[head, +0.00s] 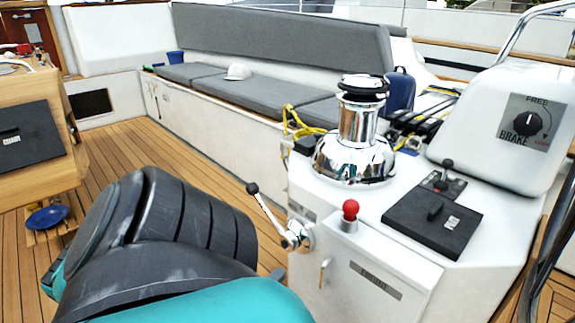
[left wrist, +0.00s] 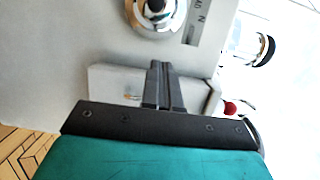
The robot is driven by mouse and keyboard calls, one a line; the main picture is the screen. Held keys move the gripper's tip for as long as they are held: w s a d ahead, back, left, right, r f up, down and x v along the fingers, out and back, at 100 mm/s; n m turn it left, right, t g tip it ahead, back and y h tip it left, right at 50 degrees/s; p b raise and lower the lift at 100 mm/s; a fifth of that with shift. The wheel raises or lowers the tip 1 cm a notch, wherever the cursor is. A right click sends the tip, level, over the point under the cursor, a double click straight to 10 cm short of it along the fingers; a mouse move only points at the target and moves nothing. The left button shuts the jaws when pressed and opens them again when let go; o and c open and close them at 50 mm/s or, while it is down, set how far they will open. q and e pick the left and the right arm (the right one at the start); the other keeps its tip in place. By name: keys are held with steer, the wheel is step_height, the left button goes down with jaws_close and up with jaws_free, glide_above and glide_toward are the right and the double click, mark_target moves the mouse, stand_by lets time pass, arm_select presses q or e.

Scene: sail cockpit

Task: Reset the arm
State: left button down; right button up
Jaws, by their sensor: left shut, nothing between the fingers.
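My left arm, dark and teal, fills the lower left of the head view. My left gripper (left wrist: 162,68) shows in the left wrist view with its two dark fingers together and nothing between them. It is in front of the white console side (head: 305,180), near the engine panel (head: 375,285). In the head view the arm covers most of the gripper. I cannot tell whether the fingertips touch the panel. My right gripper is not in view.
A chrome lever (head: 268,212) with a black knob and a red knob (head: 350,210) are close by. A chrome winch (head: 357,140), a black hatch (head: 433,220) and a brake dial (head: 527,123) are on the console. Wooden deck (head: 150,145) is open behind my arm.

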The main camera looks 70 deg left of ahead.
arm_select(q)
steer(key=s+a, duration=0.1)
steer(key=s, duration=0.1)
steer(key=s+a, duration=0.2)
steer(key=shift+s+a, duration=0.2)
steer(key=shift+s, duration=0.1)
